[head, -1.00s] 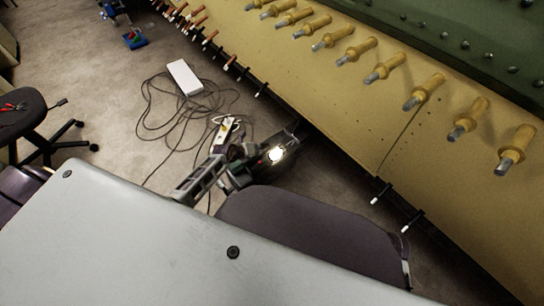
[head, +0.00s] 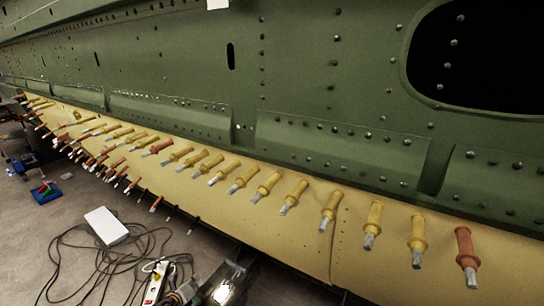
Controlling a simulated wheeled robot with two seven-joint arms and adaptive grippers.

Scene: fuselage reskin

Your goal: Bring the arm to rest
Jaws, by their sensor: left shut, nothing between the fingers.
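My left gripper (head: 240,268) shows small and dark at the bottom edge of the head view, left of centre. It is shut with nothing held. A bright light glares beside it and makes its outline hard to read. Most of my left arm is cut off by the bottom edge. The gripper appears below the yellow lower skin (head: 300,240) of the fuselage; the gap between them cannot be judged. My right gripper is out of view.
The green fuselage side (head: 330,70) fills the top, with a dark opening (head: 480,45) at right. Several yellow fasteners (head: 330,208) and a reddish one (head: 466,255) stick out from the yellow skin. A white box (head: 106,226), power strip (head: 155,283) and loose cables lie on the floor.

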